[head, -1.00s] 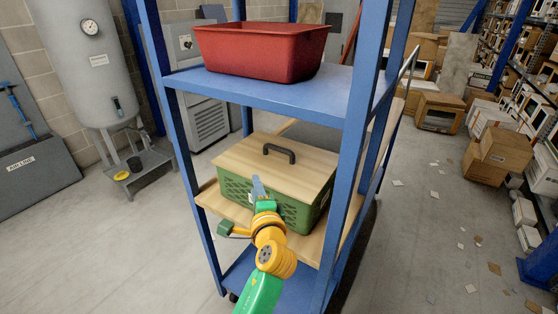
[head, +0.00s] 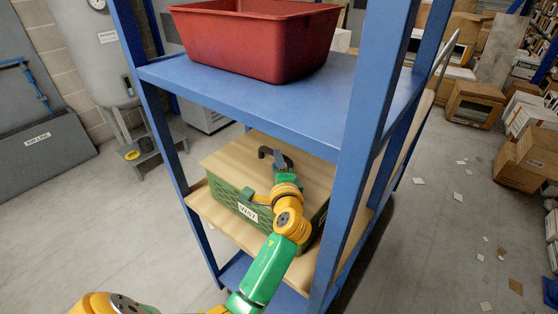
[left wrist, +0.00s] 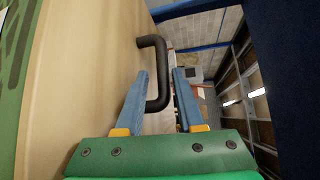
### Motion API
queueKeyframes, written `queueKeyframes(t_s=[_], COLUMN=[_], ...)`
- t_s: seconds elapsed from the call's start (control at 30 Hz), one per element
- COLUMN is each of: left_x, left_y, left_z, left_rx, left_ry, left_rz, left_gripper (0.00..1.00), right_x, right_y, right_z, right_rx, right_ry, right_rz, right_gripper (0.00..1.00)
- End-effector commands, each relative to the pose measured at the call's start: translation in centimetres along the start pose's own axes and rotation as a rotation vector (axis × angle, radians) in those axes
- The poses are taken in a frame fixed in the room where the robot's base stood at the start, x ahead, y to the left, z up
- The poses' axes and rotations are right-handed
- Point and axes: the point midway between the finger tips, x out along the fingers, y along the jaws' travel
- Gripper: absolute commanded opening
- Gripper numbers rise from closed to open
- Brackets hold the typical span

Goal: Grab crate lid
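The crate lid (head: 228,160) is a pale wooden board lying flat on a green crate (head: 226,195) marked W47. Its black handle (head: 264,151) stands up from the top, partly covered by my left gripper in the head view. My left gripper (head: 284,160) is at the handle, above the lid. In the left wrist view, the blue fingers (left wrist: 160,74) are apart, and the handle's bar (left wrist: 161,65) shows in the gap between them. I cannot tell how deep the bar sits or whether a finger touches it. My right gripper is not in view.
The crate stands on a wooden shelf (head: 205,211) of a blue rack, whose front post (head: 352,150) rises right of my arm. A blue shelf (head: 240,98) above carries a red bin (head: 255,42). Cardboard boxes (head: 530,160) stand at right.

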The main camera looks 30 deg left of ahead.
Motion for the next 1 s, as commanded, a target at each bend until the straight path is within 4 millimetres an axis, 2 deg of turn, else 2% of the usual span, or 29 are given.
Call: queueKeyframes(t_s=[0.1, 0.2, 0.3, 0.47, 0.5, 0.63, 1.0], left_x=[2.2, 3.9, 4.6, 4.6, 4.6, 4.6, 4.6], left_y=[-0.7, -0.4, -0.3, -0.3, -0.3, -0.3, -0.3], left_z=[0.1, 0.0, 0.0, 0.0, 0.0, 0.0, 0.0], left_rx=[0.003, 0.001, 0.0, -0.002, -0.001, -0.001, -0.001], left_ry=[-0.002, -0.002, 0.0, 0.0, 0.0, 0.0, 0.0], left_rz=[0.0, -0.001, 0.0, 0.0, 0.0, 0.0, 0.0], left_gripper=[0.37, 0.37, 0.37, 0.37, 0.34, 0.0, 0.0], right_x=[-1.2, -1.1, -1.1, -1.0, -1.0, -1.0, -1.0], right_y=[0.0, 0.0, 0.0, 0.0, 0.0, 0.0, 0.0], right_z=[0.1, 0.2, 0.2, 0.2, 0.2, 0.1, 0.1], right_rx=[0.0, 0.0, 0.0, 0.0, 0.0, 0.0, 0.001], right_ry=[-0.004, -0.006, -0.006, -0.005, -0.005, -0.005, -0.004], right_rz=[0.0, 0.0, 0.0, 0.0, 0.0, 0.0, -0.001], right_gripper=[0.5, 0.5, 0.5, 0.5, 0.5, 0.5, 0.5])
